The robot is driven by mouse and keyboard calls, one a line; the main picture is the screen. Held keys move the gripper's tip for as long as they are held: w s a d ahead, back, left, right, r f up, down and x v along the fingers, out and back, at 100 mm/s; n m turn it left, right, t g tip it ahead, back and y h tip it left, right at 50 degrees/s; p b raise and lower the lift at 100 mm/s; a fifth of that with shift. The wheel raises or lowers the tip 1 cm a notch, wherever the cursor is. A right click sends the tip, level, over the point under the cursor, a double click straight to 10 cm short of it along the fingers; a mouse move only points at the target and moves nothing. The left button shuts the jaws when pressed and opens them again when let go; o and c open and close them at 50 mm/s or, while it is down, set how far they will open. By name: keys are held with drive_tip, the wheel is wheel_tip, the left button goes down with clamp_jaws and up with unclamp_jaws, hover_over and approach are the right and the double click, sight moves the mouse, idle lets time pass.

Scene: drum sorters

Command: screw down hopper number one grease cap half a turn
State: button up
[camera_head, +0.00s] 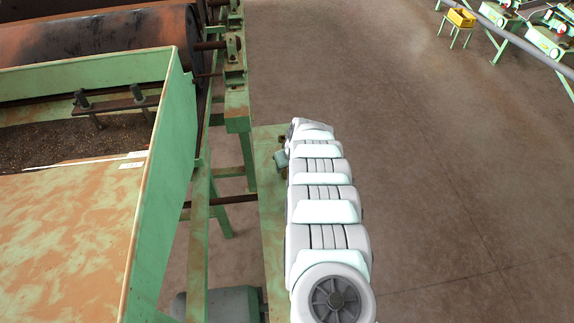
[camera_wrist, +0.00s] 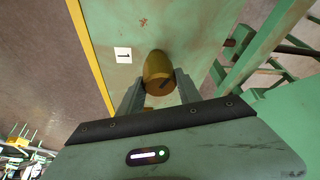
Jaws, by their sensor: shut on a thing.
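The grease cap (camera_wrist: 158,68) is a yellow-brown rounded cap with a dark mark on its lower face, in the middle of the wrist view. It sits against a green panel (camera_wrist: 200,25), beside a white label with the number 1 (camera_wrist: 123,55). My gripper (camera_wrist: 159,85) is shut on the cap, with one grey finger on each side. In the head view my white arm reaches away along the green frame. The gripper and the cap are hidden there.
In the head view a green hopper (camera_head: 165,165) holding dark grains stands at the left, with a rusty drum (camera_head: 95,40) behind it. Green beams (camera_head: 240,120) run beside my arm. The floor (camera_head: 450,180) to the right is clear. A yellow box (camera_head: 461,18) stands far back at the right.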

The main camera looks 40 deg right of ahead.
drive_tip(key=m, duration=0.2)
drive_tip(key=m+h, duration=0.1)
drive_tip(key=m, duration=0.1)
drive_tip(key=shift+w+a+g+h, duration=0.1)
drive_tip(key=shift+g+h, duration=0.2)
drive_tip(key=shift+f+m+g+h+b, duration=0.25)
drive_tip(key=shift+m+b, duration=0.3)
drive_tip(key=shift+m, duration=0.45)
drive_tip(key=shift+m+b, duration=0.4)
drive_tip(key=shift+b, duration=0.05)
drive_tip(key=m+b, duration=0.1)
drive_tip(key=b, duration=0.1)
drive_tip(key=m+g+b, duration=0.1)
drive_tip(key=b, duration=0.1)
drive_tip(key=shift+f+m+h, duration=0.25)
drive_tip(key=shift+m+h, duration=0.05)
drive_tip(key=shift+h, duration=0.05)
drive_tip(key=m+b, duration=0.1)
drive_tip(key=b, duration=0.2)
drive_tip(key=shift+g, duration=0.35)
drive_tip(key=m+b, duration=0.1)
drive_tip(key=b, duration=0.1)
drive_tip(key=m+b, duration=0.1)
drive_tip(key=b, duration=0.1)
drive_tip(key=shift+r+g, duration=0.25)
drive_tip(key=shift+g, duration=0.05)
drive_tip(key=shift+r, duration=0.1)
drive_tip(key=shift+r, duration=0.1)
